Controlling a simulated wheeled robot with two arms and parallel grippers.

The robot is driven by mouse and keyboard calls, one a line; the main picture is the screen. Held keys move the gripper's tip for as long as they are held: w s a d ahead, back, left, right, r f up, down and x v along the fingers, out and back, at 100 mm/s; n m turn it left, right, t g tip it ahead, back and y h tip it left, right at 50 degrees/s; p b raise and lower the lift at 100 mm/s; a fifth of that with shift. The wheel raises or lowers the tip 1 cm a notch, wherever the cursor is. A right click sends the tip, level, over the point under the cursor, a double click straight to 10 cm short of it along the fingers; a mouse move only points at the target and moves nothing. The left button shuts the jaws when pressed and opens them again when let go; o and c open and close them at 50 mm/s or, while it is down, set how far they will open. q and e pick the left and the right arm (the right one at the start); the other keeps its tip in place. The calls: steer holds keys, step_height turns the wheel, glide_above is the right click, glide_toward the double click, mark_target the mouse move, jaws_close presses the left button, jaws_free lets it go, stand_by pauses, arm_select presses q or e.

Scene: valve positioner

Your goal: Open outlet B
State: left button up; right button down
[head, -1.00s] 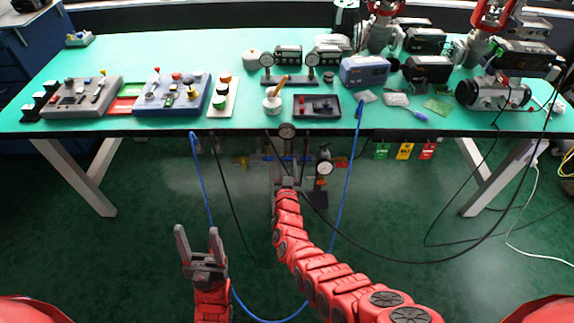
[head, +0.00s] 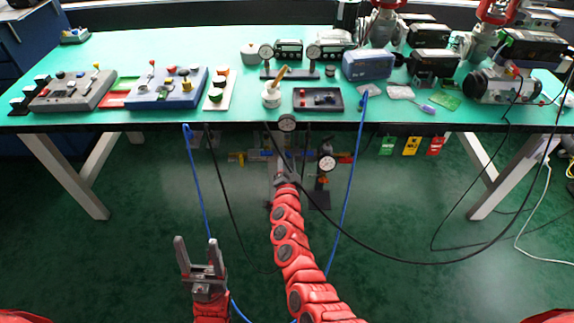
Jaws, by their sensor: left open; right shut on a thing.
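A valve assembly with pipes stands under the front edge of the bench. It has a round gauge (head: 287,122) on top, a second gauge (head: 326,162) at right, a yellow part (head: 237,157) at left and a red part (head: 345,158) at right. My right gripper (head: 284,173) is at the middle of this assembly, shut on a small part of it that its jaws mostly hide. I cannot read any outlet label, so I cannot tell which one is B. My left gripper (head: 200,247) is open and empty, low in front of the bench, away from the assembly.
The green-topped bench (head: 150,55) carries control boxes, gauges and valve positioners. A blue hose (head: 197,180) and black cables hang in front, near both arms. Green, yellow and red tags (head: 411,146) hang at right.

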steer(key=m+b, duration=0.4)
steer(key=m, duration=0.1)
steer(key=shift+d+f, duration=0.1)
steer(key=shift+f, duration=0.1)
steer(key=shift+m+b, duration=0.7)
steer(key=shift+m, duration=0.5)
steer(key=shift+r, duration=0.1)
steer(key=c, duration=0.6)
jaws_free()
steer(key=shift+s, duration=0.1)
steer(key=s, duration=1.7)
steer(key=shift+s, duration=0.15)
